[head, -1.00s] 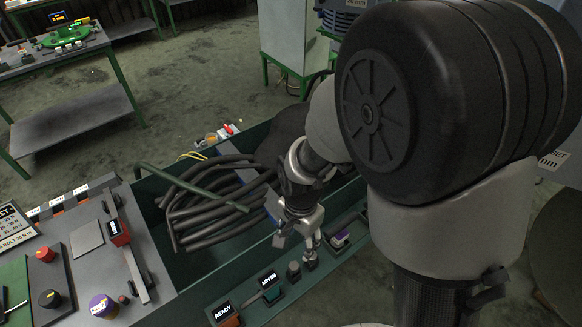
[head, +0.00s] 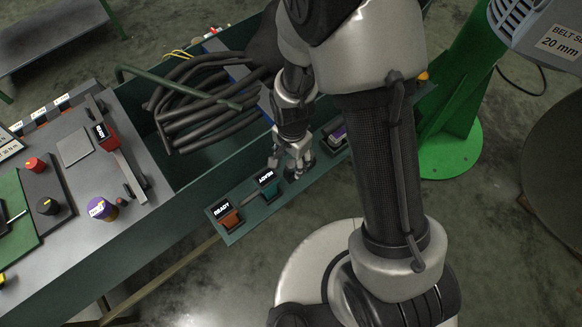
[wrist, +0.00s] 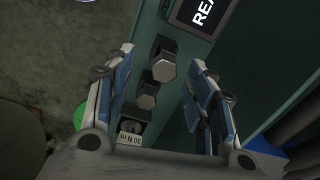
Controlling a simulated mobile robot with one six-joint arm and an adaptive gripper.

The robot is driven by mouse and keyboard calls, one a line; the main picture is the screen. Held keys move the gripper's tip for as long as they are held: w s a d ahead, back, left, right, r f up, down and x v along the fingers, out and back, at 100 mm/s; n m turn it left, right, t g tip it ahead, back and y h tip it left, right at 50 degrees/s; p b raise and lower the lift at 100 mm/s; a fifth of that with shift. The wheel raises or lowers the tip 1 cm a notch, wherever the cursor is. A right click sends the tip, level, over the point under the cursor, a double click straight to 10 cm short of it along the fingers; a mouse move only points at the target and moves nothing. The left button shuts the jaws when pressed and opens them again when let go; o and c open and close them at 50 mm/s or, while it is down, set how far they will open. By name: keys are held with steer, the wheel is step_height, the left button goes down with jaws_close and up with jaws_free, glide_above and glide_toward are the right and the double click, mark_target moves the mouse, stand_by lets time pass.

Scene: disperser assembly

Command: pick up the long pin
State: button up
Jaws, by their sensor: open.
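My gripper (head: 290,158) is low over the green shelf along the front of the bench in the head view. In the wrist view my gripper (wrist: 164,58) is open, with two blue-padded fingers apart and nothing between the pads. Two grey hex-headed pieces, a nearer-to-label one (wrist: 164,70) and another (wrist: 147,96), sit in dark square holders below, in line between the fingers. I see their heads end-on, so I cannot tell which is the long pin. In the head view the gripper covers most of this spot.
A teal block with a READY label (head: 268,184) and an orange one (head: 228,215) stand left of the gripper on the shelf. A purple piece (head: 337,134) is to its right. Coiled dark hoses (head: 200,100) fill the bin behind. A 30 N m label (wrist: 130,138) shows below.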

mark_target(291, 164)
steer(key=f, duration=0.1)
steer(key=f+b, duration=0.1)
steer(key=f, duration=0.2)
steer(key=shift+w+a+f+b, duration=0.1)
steer(key=shift+w+f+b, duration=0.2)
steer(key=shift+f+b, duration=0.1)
steer(key=shift+r, duration=0.1)
steer(key=shift+c, duration=0.4)
jaws_close()
